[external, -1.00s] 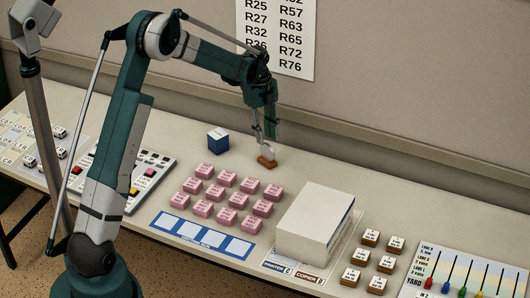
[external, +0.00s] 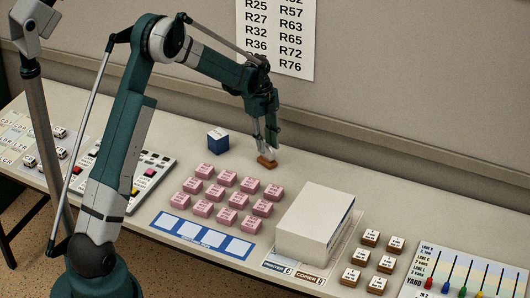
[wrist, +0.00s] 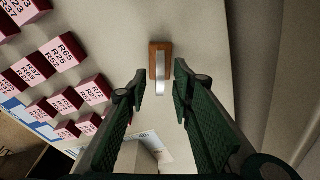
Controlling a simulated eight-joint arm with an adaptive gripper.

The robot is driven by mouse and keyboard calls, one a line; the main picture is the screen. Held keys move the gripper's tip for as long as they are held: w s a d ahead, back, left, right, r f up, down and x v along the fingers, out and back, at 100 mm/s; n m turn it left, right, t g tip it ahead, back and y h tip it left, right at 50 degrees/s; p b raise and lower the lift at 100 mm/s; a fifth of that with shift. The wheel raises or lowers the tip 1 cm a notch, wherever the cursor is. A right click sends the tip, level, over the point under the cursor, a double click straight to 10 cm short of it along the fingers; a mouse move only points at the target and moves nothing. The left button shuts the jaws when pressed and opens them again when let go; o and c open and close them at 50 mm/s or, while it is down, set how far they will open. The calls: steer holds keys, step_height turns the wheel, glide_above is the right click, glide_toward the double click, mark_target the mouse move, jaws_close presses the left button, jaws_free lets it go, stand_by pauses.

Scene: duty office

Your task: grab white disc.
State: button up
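A small brown block (external: 267,162) lies on the table behind the pink blocks. The wrist view shows it as a wooden block (wrist: 153,48) with a pale, shiny, narrow piece (wrist: 160,72) at it, curved at its near end. I cannot tell whether this is the white disc seen edge-on; no other clear white disc shows. My gripper (external: 265,149) is low over the block. In the wrist view my gripper (wrist: 159,85) is open, its fingers on either side of the pale piece's near end, with gaps visible. Whether anything touches is unclear.
Several pink labelled blocks (external: 227,178) stand in rows in front of the brown block. A dark blue block (external: 218,141) stands to its left, a large white box (external: 312,222) to its right front. The wall (external: 400,110) is close behind. Bare table lies right of the block.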

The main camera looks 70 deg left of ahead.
mark_target(268, 161)
steer(key=shift+w+d+f, duration=0.1)
steer(key=shift+d+f, duration=0.05)
steer(key=shift+f, duration=0.9)
steer(key=shift+d+f, duration=0.15)
steer(key=shift+f, duration=0.9)
jaws_close()
